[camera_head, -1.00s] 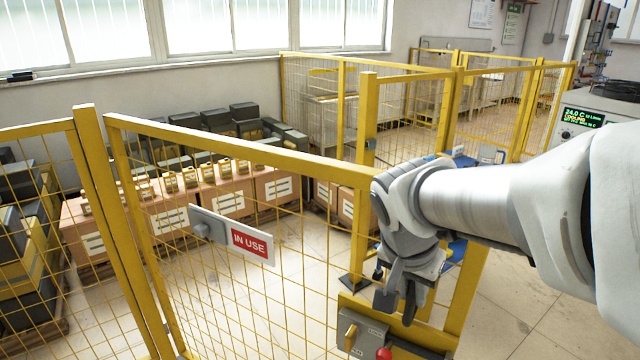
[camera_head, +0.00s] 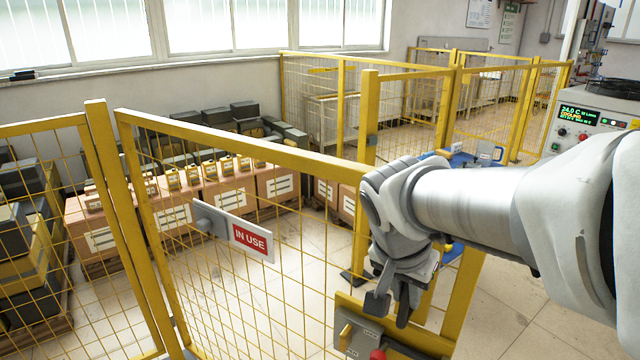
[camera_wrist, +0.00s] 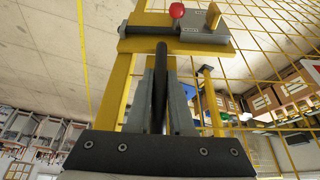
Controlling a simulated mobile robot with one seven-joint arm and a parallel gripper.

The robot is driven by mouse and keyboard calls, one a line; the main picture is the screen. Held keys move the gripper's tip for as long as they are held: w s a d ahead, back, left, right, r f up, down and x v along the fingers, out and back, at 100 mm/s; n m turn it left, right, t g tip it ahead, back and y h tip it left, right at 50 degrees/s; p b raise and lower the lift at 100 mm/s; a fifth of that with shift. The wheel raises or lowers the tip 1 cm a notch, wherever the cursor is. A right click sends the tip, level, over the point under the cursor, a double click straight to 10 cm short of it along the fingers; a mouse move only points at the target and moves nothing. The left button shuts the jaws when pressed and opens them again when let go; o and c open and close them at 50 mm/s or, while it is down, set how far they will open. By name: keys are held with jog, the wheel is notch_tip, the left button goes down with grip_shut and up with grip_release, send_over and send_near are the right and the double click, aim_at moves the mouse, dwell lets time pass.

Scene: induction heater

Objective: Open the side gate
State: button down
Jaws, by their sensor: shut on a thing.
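The side gate is a yellow mesh panel (camera_head: 255,158) with a white and red "IN USE" sign (camera_head: 250,238) on it. A grey latch box with a yellow lever (camera_head: 346,337) and a red knob (camera_head: 377,354) sits on a yellow plate at its right end; the red knob also shows in the wrist view (camera_wrist: 177,10). My gripper (camera_head: 392,305) is at this end, just above the latch plate. In the wrist view, the fingers of my gripper (camera_wrist: 160,95) are shut on a dark upright handle bar (camera_wrist: 160,65). The arm hides part of the gate's end.
Behind the gate stand cardboard boxes (camera_head: 232,196) on pallets and stacked dark cases (camera_head: 35,240) at left. A yellow fence (camera_head: 310,95) runs along the back. A machine with a display (camera_head: 585,120) stands at right. Floor is bare at lower right.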

jog(key=c, duration=0.8)
grip_release()
jog(key=shift+r, duration=0.1)
